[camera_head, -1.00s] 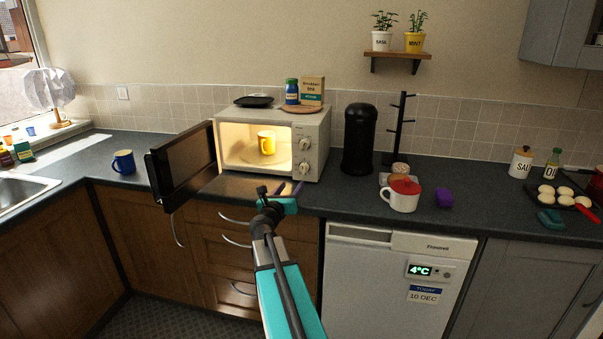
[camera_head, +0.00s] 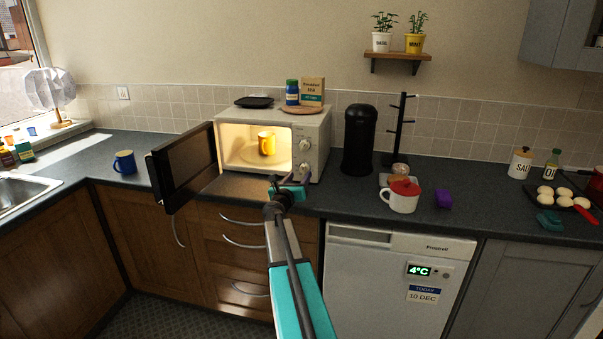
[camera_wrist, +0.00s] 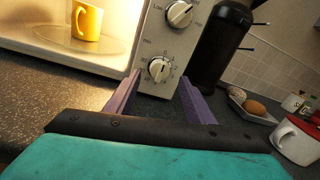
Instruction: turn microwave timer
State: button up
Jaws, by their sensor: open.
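The white microwave (camera_head: 312,147) stands on the counter with its door (camera_head: 184,165) swung wide open to the left. Its inside is lit, and a yellow mug (camera_head: 266,143) stands in it. Two round knobs are on the panel at its right: an upper knob (camera_head: 305,145) and a lower knob (camera_head: 304,167). In the wrist view the upper knob (camera_wrist: 180,14) and the lower timer knob (camera_wrist: 158,69) both show clearly. My gripper (camera_wrist: 162,84) is open, with its purple fingers either side of the lower knob in the picture. I cannot tell whether they touch it.
A black canister (camera_head: 359,139) and a dark mug stand (camera_head: 399,130) are right of the microwave. A white mug with a red top (camera_head: 402,196) stands near the counter front. A blue mug (camera_head: 124,162) is left of the open door. Packages and a black plate lie on top of the microwave.

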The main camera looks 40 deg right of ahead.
aim_at(303, 171)
jog(key=shift+p+x, duration=0.35)
jog(key=shift+x, duration=1.9)
jog(key=c, duration=1)
jog(key=shift+a, duration=0.1)
jog(key=shift+c, duration=0.3)
jog(key=shift+m+b, duration=0.3)
